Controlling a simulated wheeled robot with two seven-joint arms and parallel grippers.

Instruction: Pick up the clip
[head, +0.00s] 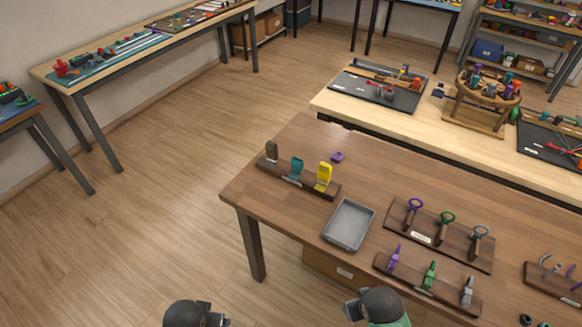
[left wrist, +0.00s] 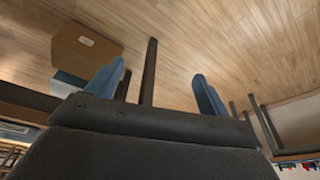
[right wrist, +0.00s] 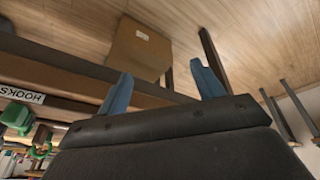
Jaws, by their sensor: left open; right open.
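Several clip-like pieces stand on wooden racks on the brown table. The back-left rack (head: 325,191) holds a grey-brown piece (head: 271,152), a teal one (head: 296,168) and a yellow one (head: 323,177). The front rack (head: 412,286) holds a purple piece (head: 393,258), a green one (head: 430,275) and a grey one (head: 467,292). I cannot tell which is the clip meant. My left gripper (left wrist: 155,86) is open and empty, over the floor short of the table. My right gripper (right wrist: 163,88) is open and empty, near the table's front edge.
An empty grey tray (head: 349,224) lies between the racks. A board with ring-handled tools (head: 440,238) is to its right. A small purple piece (head: 337,156) lies behind the yellow one. A cardboard box (left wrist: 85,52) is under the table. A pale bench (head: 420,124) stands behind.

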